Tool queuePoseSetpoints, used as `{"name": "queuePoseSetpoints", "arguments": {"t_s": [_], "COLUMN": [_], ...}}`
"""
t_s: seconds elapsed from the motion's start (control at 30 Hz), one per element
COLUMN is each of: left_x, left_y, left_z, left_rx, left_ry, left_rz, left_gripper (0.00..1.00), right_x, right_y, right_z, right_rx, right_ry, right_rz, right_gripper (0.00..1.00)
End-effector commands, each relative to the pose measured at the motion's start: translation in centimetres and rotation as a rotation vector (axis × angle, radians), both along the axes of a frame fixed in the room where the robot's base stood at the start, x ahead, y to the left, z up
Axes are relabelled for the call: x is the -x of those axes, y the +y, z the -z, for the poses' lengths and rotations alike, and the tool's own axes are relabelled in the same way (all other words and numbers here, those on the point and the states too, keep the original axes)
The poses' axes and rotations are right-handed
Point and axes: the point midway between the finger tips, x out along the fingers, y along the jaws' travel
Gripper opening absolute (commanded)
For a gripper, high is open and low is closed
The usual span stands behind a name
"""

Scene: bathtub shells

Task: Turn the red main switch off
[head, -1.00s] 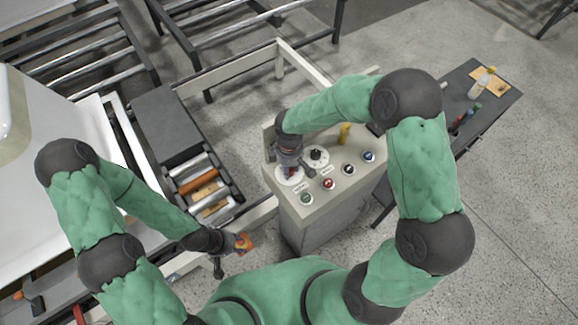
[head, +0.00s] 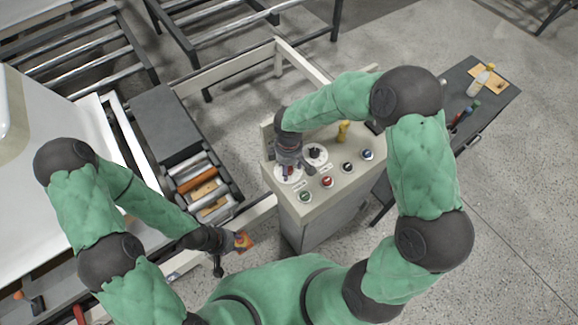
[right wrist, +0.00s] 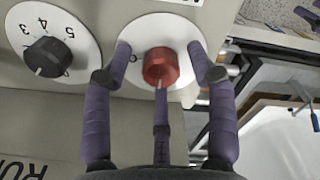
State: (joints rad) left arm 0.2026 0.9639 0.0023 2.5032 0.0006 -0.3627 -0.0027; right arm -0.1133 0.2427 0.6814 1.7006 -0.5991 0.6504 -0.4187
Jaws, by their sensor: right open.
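The red main switch (right wrist: 160,66) is a round red knob on a white dial plate (right wrist: 170,30), seen in the right wrist view. The digit 0 shows at the plate's left side. My right gripper (right wrist: 162,58) is open, with purple fingers on both sides of the knob and another finger below it. No firm grip on the knob shows. In the head view my right gripper (head: 289,168) is over the left white dial of the console and hides most of the knob. My left gripper (head: 240,243) hangs low beside the conveyor; its jaws are unclear.
The console (head: 322,222) also carries a black numbered dial (right wrist: 48,57), a green button (head: 305,196), a red button (head: 327,181) and a yellow part (head: 343,131). A roller conveyor (head: 205,190) lies left. A dark table (head: 494,102) with a bottle stands right.

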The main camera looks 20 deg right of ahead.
Motion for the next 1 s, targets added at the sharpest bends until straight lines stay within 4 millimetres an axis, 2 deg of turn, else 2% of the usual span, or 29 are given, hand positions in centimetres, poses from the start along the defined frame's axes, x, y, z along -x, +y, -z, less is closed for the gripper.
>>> {"name": "queuePoseSetpoints", "arguments": {"t_s": [0.17,0.4,0.6,0.77,1.0], "left_x": [0.0,0.0,0.0,0.0,0.0], "left_y": [0.0,0.0,0.0,0.0,0.0], "left_z": [0.0,0.0,0.0,0.0,0.0], "left_rx": [0.0,0.0,0.0,0.0,0.0], "left_ry": [0.0,0.0,0.0,0.0,0.0], "left_rz": [0.0,0.0,0.0,0.0,0.0], "left_gripper": [0.4,0.4,0.4,0.4,0.4], "right_x": [-0.1,-0.1,0.0,0.0,0.1], "right_y": [0.0,0.0,0.0,0.0,0.0], "right_z": [-2.4,-7.2,-10.2,-11.4,-11.6], "right_rx": [-0.001,-0.001,0.0,0.0,0.001], "right_ry": [-0.005,-0.005,0.0,0.001,0.003], "right_rz": [0.001,0.0,0.0,0.0,0.0], "right_gripper": [0.58,0.58,0.58,0.58,0.58]}}
